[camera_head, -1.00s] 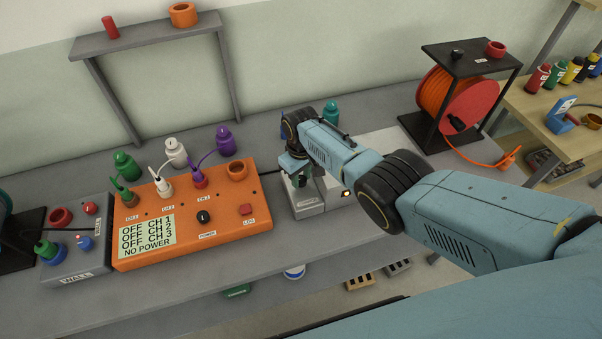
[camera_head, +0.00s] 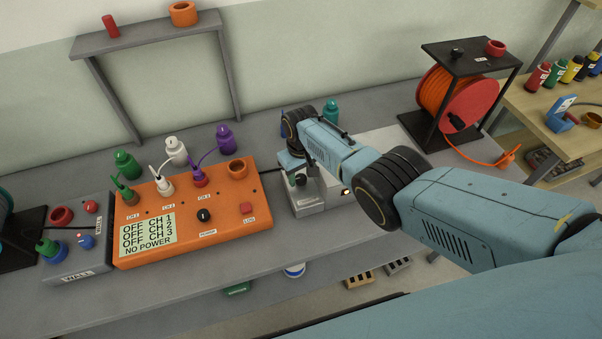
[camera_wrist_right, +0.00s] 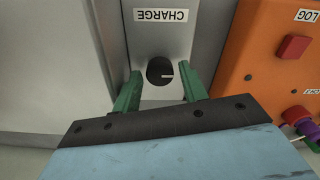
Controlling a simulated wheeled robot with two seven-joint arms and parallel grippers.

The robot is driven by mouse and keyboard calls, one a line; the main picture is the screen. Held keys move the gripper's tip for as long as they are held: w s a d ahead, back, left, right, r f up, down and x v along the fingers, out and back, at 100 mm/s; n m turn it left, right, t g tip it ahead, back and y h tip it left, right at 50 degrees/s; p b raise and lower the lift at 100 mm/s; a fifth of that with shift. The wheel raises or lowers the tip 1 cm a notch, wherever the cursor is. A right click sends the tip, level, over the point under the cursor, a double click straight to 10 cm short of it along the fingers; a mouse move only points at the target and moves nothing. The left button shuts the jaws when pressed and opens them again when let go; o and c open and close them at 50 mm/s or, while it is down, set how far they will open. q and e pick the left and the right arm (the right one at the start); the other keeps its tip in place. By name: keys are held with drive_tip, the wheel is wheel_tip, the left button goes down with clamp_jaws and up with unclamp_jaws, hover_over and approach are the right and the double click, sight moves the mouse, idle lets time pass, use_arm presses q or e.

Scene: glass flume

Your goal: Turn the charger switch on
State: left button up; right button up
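The charger (camera_head: 311,204) is a grey box on the bench, right of the orange unit. In the right wrist view, its face (camera_wrist_right: 178,35) carries a CHARGE label and a round black knob (camera_wrist_right: 160,70) with a pale pointer line towards the picture's right. My right gripper (camera_wrist_right: 161,75) is open, with one green finger on each side of the knob and gaps showing. I cannot tell whether the fingertips are level with it. In the head view, my right gripper (camera_head: 298,178) is over the charger, mostly hidden by its own wrist. My left gripper is not in view.
The orange unit (camera_head: 255,221) reads OFF on its channels and NO POWER. A grey WALL box (camera_head: 110,258) stands left of it. Green, white and purple bottles (camera_head: 176,150) stand behind. A cable reel (camera_head: 470,97) is at right. The bench front is clear.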

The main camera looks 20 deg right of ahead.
drive_tip(key=shift+o, duration=0.7)
